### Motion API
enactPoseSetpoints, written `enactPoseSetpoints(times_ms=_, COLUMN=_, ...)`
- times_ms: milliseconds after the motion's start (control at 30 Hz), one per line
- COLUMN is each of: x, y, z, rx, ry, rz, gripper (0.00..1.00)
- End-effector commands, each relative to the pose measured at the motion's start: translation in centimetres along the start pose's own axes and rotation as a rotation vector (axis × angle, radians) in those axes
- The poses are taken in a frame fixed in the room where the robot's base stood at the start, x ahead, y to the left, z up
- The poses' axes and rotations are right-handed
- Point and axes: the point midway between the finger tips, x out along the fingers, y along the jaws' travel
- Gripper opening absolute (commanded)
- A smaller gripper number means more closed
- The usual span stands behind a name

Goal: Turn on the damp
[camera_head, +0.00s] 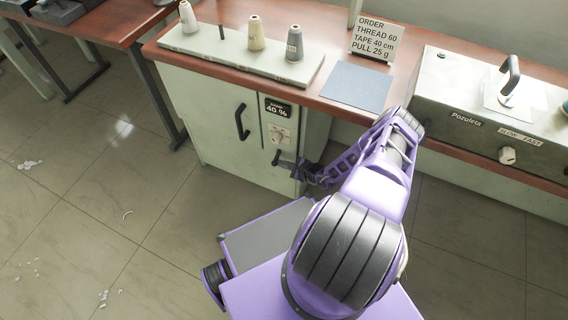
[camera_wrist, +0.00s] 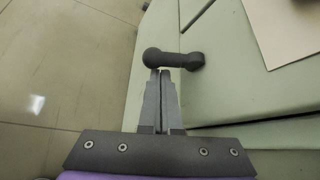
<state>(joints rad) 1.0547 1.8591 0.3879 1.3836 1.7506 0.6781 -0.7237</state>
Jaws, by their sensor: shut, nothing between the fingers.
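The pale green cabinet (camera_head: 212,128) under the bench bears a dark label (camera_head: 277,107) with "40 %"; its upper word is too small to read surely. Below the label is a light plate with a small knob (camera_head: 279,134). A black lever (camera_head: 282,161) sits lower on the same panel. In the wrist view a black lever-like handle (camera_wrist: 180,60) lies across, just beyond my fingertips. My gripper (camera_wrist: 160,72) is shut and empty, its tips at or very close to this handle's left part; I cannot tell whether they touch. In the head view my gripper (camera_head: 300,168) is beside the lever, partly hidden.
A black door handle (camera_head: 242,121) is left of the label. On the bench are a board (camera_head: 240,55) with thread spools, a grey-blue sheet (camera_head: 357,86), an order sign (camera_head: 372,40) and a machine (camera_head: 470,110). The tiled floor (camera_head: 90,200) at left is mostly clear, with scraps.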

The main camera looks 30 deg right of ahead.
Motion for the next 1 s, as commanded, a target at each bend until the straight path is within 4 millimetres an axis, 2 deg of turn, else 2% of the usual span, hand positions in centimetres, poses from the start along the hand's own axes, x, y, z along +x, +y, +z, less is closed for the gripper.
enactPoseSetpoints(times_ms=1000, x=-0.18, y=0.1, z=0.29, rx=0.09, ry=0.001, rz=0.063, gripper=0.0)
